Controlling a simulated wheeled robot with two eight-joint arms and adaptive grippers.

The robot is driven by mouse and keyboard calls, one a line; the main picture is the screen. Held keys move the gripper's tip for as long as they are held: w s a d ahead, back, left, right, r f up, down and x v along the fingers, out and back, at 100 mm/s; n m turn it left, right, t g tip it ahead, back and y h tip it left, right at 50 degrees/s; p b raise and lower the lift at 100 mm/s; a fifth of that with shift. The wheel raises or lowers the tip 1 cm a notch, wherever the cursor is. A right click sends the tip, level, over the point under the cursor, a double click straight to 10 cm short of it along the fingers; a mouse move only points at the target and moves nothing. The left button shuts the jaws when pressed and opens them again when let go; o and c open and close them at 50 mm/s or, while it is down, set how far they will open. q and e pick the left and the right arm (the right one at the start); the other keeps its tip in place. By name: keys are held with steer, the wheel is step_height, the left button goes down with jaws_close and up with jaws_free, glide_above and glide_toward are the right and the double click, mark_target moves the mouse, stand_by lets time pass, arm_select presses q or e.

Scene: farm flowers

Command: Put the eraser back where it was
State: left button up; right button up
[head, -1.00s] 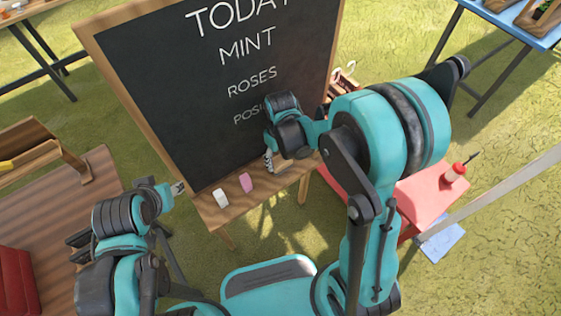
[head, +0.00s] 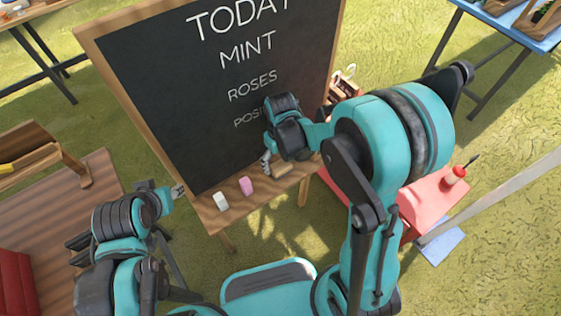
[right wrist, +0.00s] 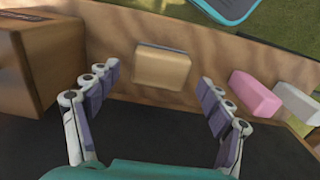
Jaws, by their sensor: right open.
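The eraser (head: 282,170) is a tan block with a dark edge. It lies on the wooden ledge (head: 213,216) below the chalkboard (head: 150,85), partly hidden by my right gripper in the head view. In the right wrist view the eraser (right wrist: 162,68) lies between and slightly beyond the spread fingers, touching neither. My right gripper (head: 267,164) is open and empty; its fingers also show in the right wrist view (right wrist: 159,78). My left gripper (head: 177,191) is beside the board's left lower edge; its finger opening is too small to judge.
A pink block (head: 246,185) and a white block (head: 221,201) lie on the ledge left of the eraser. A brown box-like thing (right wrist: 28,62) stands close on the left in the right wrist view. A red table (head: 425,195) with a bottle (head: 457,174) stands right.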

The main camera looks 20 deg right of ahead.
mark_target(281, 165)
step_height(281, 165, up, 10)
steer(key=r+p, duration=0.1)
steer(key=p, duration=0.2)
steer(key=s+d+r+m+t, duration=0.4)
steer(key=s+r+t, duration=0.3)
steer(key=s, duration=0.3)
steer(key=shift+s+d+r, duration=0.15)
steer(key=shift+d+r, duration=0.2)
steer(key=shift+r, duration=0.15)
steer(key=shift+f, duration=0.1)
steer(key=shift+f+b, duration=0.85)
steer(key=shift+f, duration=0.05)
